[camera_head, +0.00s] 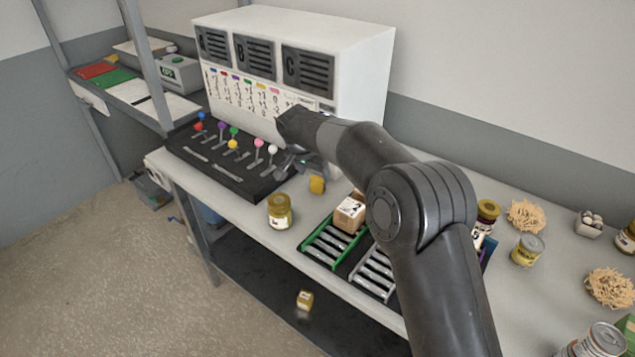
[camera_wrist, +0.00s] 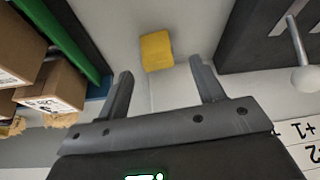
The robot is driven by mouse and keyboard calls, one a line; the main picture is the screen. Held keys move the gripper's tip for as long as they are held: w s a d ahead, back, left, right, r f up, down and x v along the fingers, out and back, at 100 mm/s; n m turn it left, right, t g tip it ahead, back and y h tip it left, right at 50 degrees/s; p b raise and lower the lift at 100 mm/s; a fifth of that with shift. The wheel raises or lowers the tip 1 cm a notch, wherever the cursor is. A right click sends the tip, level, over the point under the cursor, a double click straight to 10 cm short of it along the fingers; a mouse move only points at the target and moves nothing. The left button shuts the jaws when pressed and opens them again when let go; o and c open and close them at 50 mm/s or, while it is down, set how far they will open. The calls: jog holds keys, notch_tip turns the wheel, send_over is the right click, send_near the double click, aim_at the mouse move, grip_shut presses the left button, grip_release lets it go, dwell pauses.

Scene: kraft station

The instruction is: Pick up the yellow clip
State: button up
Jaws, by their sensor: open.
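The yellow clip (camera_head: 317,184) looks like a small yellow block on the white tabletop, just right of the black lever board. In the wrist view the yellow clip (camera_wrist: 157,50) lies beyond my fingertips, roughly centred between them, with clear table around it. My gripper (camera_wrist: 161,70) is open and empty, with its two dark fingers spread wider than the clip. In the head view my gripper (camera_head: 303,166) is close to the clip, partly hidden by my own arm, and the gap between them is hard to judge.
The lever board (camera_head: 228,165) with coloured knobs lies left of the clip, and a white lever knob (camera_wrist: 306,79) shows at right in the wrist view. A yellow-lidded jar (camera_head: 280,211) stands in front. A cardboard box (camera_head: 349,215) sits on the green-edged roller rack (camera_head: 327,247).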

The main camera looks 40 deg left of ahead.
aim_at(317, 179)
jog(key=shift+x, duration=2.75)
jog(key=shift+d, duration=0.15)
jog(key=c, duration=1)
